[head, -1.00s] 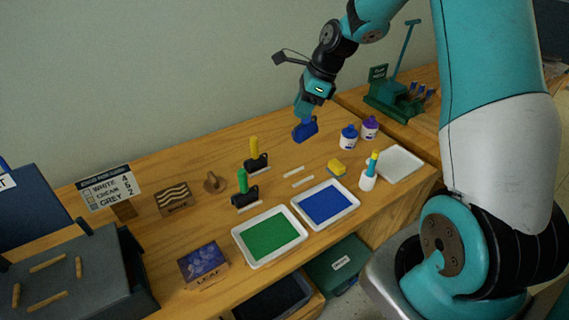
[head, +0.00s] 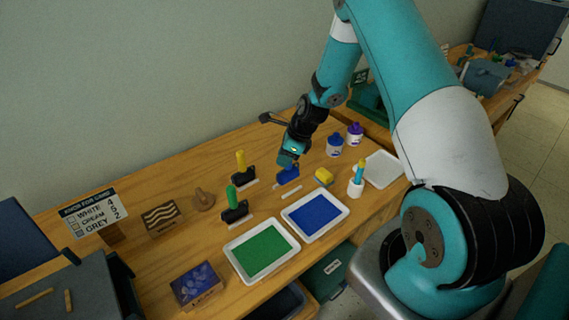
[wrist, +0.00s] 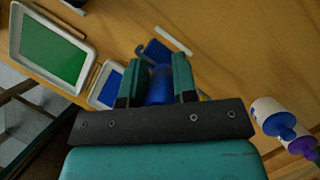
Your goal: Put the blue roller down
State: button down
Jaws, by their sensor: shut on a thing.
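The blue roller (head: 289,174) is in my gripper (head: 287,163), low over the wooden table behind the blue ink tray (head: 315,216). In the wrist view the blue roller (wrist: 160,86) stands between the two teal fingers of my gripper (wrist: 158,82), which are shut on its handle. The roller's lower part is partly hidden, and I cannot tell whether it touches the table.
A green roller (head: 233,200) and a yellow roller (head: 242,165) stand to the left. A green ink tray (head: 262,251) is in front. A yellow sponge (head: 324,177), paint bottles (head: 335,146) and an empty white tray (head: 384,170) are to the right.

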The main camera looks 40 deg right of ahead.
jog(key=shift+f+p, duration=0.3)
jog(key=shift+f, duration=1.55)
jog(key=shift+f, duration=0.1)
jog(key=c, duration=0.9)
grip_release()
